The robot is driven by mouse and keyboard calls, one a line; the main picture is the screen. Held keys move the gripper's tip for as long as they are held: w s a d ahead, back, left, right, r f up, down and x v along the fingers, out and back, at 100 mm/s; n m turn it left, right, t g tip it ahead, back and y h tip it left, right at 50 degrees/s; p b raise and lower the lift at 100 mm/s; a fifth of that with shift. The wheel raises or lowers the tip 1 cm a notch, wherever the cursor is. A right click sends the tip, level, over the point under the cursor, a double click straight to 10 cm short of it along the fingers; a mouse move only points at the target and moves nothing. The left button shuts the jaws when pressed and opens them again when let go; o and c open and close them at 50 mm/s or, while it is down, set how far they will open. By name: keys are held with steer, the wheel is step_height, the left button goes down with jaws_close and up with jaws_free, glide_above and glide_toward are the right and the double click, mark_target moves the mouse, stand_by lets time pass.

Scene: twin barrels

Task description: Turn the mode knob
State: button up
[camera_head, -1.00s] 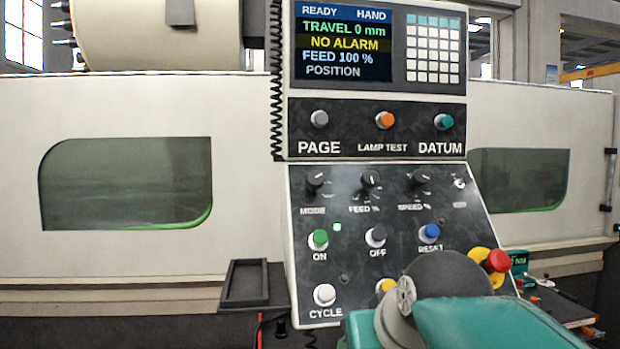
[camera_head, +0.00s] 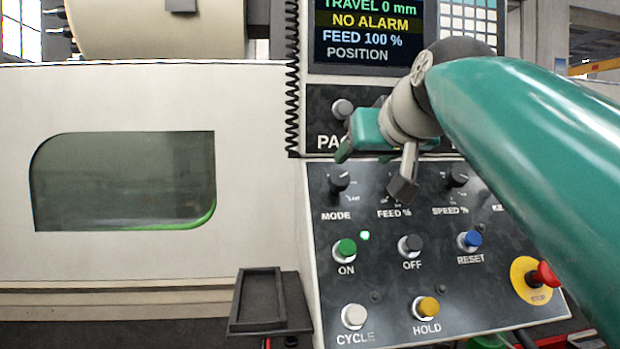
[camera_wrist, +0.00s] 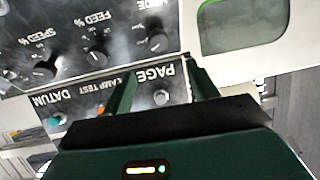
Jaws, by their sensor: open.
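The mode knob (camera_head: 339,179) is a small black rotary knob above the label MODE, at the upper left of the sloped control panel (camera_head: 330,285). In the wrist view, which shows the panel upside down, the mode knob (camera_wrist: 158,42) lies just beyond the fingertips. My gripper (camera_head: 372,170) is open and empty, in front of the panel to the right of the knob. The wrist view shows its two fingers spread (camera_wrist: 162,62), apart from the knob. The arm partly hides the feed knob and the upper row of buttons.
The feed knob (camera_wrist: 97,56) and speed knob (camera_head: 456,177) sit in the same row. Below are the green ON button (camera_head: 345,250), OFF (camera_head: 410,245) and blue RESET (camera_head: 470,240). A red emergency stop (camera_head: 546,274) stands out at right. A dark tray (camera_head: 257,327) juts out at left.

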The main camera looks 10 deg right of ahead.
mark_target(341, 177)
steer(key=x, duration=1.3)
steer(key=shift+w+f, duration=0.3)
steer(key=shift+f, duration=0.1)
steer(key=c, duration=1)
steer(key=shift+n, duration=0.6)
steer(key=n, duration=0.2)
steer(key=n+g+y, duration=0.1)
steer(key=n, duration=0.2)
steer(key=shift+y, duration=0.3)
steer(key=n+g, duration=0.1)
steer(key=n, duration=0.2)
steer(key=n+g, duration=0.1)
steer(key=n, duration=0.2)
steer(key=shift+n+y, duration=0.4)
